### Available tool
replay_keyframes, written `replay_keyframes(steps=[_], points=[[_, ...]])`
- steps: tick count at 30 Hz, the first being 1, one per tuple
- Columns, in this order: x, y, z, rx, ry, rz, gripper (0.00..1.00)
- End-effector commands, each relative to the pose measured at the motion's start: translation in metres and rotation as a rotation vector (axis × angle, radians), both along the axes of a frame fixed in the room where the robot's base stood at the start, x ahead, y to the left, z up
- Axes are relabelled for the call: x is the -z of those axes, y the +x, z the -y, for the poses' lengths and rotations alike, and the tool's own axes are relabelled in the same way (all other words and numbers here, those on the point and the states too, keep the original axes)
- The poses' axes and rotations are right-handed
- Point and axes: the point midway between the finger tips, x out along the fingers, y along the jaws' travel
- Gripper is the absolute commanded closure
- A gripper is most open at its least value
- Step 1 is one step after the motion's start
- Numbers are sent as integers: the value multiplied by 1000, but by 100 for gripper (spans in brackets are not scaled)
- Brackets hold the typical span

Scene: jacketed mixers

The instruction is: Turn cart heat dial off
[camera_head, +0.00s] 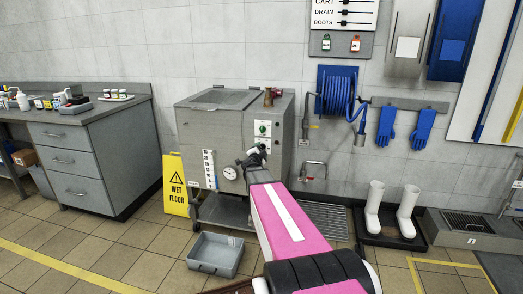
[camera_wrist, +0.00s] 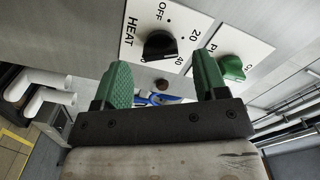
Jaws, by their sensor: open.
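The grey metal cart (camera_head: 222,130) stands against the wall in the head view. In the wrist view the black heat dial (camera_wrist: 158,46) sits on a white plate marked HEAT, OFF, 20 and 40. Its exact pointer setting is hard to tell. A green knob (camera_wrist: 232,67) on a second plate sits just right of it. My gripper (camera_wrist: 162,62) is open, its green fingers spread below and in front of the dial, with nothing between them. In the head view my gripper (camera_head: 254,156) is at the cart's front panel and hides the heat dial.
A round gauge (camera_head: 230,173) is on the cart's front, left of my gripper. A yellow wet floor sign (camera_head: 175,185) stands left of the cart. A grey tub (camera_head: 216,254) lies on the floor in front. White boots (camera_head: 407,211) stand on a tray at right.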

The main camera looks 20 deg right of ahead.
Motion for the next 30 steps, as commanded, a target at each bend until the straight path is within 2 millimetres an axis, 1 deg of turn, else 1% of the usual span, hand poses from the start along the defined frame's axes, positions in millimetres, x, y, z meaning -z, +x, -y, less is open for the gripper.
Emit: replay_keyframes(steps=[1,3,6,15,16,17,18,20,21,30], points=[[1,11,6,0,0,0,34],[1,19,11,0,0,0,34],[0,26,17,-1,0,0,34],[0,27,18,-1,-1,0,34],[0,27,18,-1,-1,0,37],[0,27,18,-1,-1,0,47],[0,27,18,-1,-1,0,60],[0,27,18,-1,-1,0,80],[0,27,18,-1,-1,0,84],[0,27,18,-1,-20,-14,83]])
